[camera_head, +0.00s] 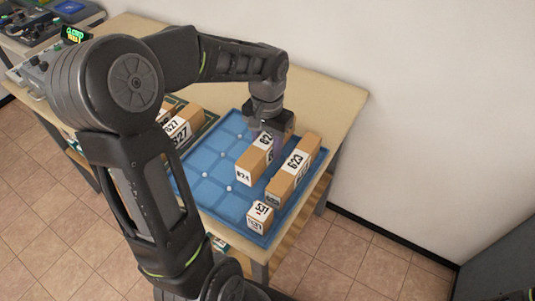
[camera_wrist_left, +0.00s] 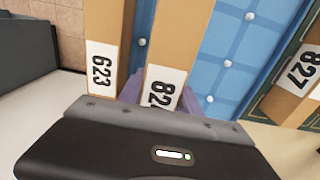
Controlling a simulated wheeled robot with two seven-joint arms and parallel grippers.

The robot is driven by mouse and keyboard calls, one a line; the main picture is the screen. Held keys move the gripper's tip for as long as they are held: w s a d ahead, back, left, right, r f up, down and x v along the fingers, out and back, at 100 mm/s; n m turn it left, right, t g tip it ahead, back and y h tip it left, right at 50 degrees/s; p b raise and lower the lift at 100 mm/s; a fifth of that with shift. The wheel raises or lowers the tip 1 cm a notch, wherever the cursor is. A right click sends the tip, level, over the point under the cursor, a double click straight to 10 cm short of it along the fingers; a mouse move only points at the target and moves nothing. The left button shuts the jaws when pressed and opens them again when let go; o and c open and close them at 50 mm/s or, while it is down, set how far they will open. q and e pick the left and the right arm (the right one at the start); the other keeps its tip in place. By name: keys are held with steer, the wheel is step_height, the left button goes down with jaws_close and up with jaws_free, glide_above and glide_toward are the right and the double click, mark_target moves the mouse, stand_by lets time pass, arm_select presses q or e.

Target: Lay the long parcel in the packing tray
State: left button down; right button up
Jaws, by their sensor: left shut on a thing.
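The blue packing tray (camera_head: 207,190) lies on the table, its floor marked with a grid and white knobs. My left gripper (camera_head: 270,143) is over the tray, shut on a long brown parcel labelled 824 (camera_head: 249,170). In the left wrist view, parcel 824 (camera_wrist_left: 182,35) runs between the purple fingers (camera_wrist_left: 172,100). Whether its underside touches the tray floor is unclear. Parcel 623 (camera_head: 293,172), also long, lies beside it along the tray's right side, roughly parallel, with a narrow gap. My right gripper is out of view.
A small box labelled 531 (camera_head: 260,217) sits in the tray's near corner. Parcel 827 (camera_head: 184,125) lies left of the tray on a dark green surface, partly behind my arm. The tray's left part is clear. A white wall (camera_head: 430,110) stands behind the table.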

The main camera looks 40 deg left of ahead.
mark_target(267, 138)
arm_select(q)
steer(key=shift+f, duration=1.85)
steer(key=shift+f, duration=0.2)
steer(key=c, duration=0.8)
jaws_free()
steer(key=shift+r, duration=0.1)
step_height(267, 138, up, 12)
steer(key=shift+r, duration=0.15)
